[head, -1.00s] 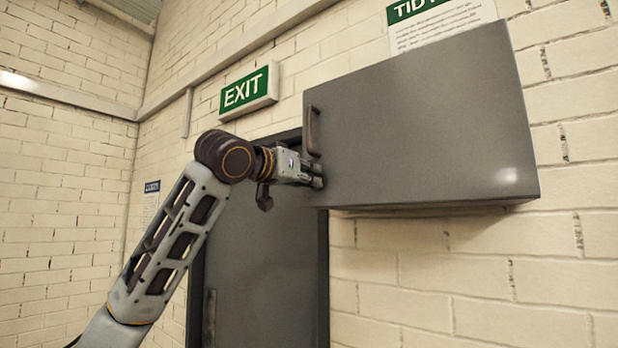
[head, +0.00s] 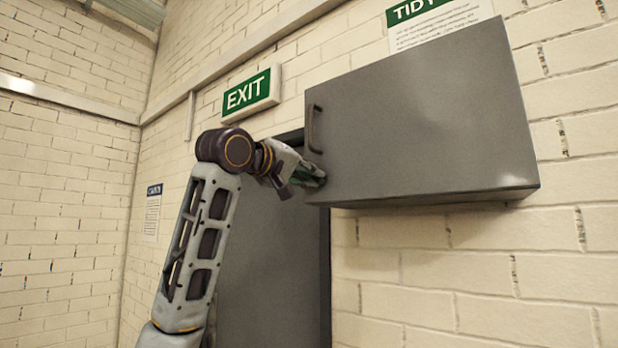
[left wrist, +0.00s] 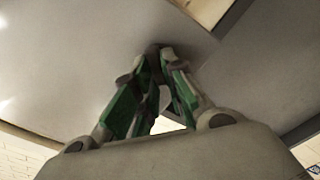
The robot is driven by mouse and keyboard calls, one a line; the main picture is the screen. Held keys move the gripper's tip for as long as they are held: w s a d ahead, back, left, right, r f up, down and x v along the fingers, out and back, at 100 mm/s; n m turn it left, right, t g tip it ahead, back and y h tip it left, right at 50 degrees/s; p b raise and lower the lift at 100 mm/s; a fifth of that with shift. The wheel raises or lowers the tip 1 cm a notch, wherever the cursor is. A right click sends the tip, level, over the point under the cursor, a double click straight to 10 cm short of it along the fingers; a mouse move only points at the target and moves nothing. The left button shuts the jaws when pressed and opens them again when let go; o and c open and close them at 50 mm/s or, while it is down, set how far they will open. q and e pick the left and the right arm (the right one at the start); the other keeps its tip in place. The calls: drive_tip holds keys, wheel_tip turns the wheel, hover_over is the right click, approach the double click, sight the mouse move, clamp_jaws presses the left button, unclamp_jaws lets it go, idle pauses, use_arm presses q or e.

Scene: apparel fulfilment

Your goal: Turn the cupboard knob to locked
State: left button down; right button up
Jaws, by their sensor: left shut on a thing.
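The grey cupboard (head: 425,120) hangs on the brick wall with its door closed and a dark vertical handle (head: 313,128) near its left edge. My left gripper (head: 319,178) is at the door's lower left, just below the handle. In the left wrist view its green-sided fingers (left wrist: 157,62) come together against the cupboard's grey face (left wrist: 80,60). They are shut on the small dark knob (left wrist: 155,49), which is mostly hidden between the fingertips. I cannot read the knob's angle. My right gripper is in neither view.
A grey door (head: 268,260) stands below and left of the cupboard. A green EXIT sign (head: 250,92) is above it. A green-headed notice (head: 440,22) is above the cupboard. The wall below the cupboard is bare.

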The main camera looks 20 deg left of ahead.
use_arm(q)
drive_tip(key=n, duration=0.1)
drive_tip(key=n+b, duration=0.1)
drive_tip(key=n, duration=0.2)
drive_tip(key=shift+f, duration=0.25)
drive_tip(key=shift+a+f+n+b, duration=0.1)
drive_tip(key=shift+n+b, duration=0.4)
drive_tip(key=shift+n, duration=1.5)
drive_tip(key=c, duration=1.5)
unclamp_jaws()
drive_tip(key=shift+w, duration=0.1)
drive_tip(key=shift+a, duration=0.1)
drive_tip(key=shift+v, duration=6.05)
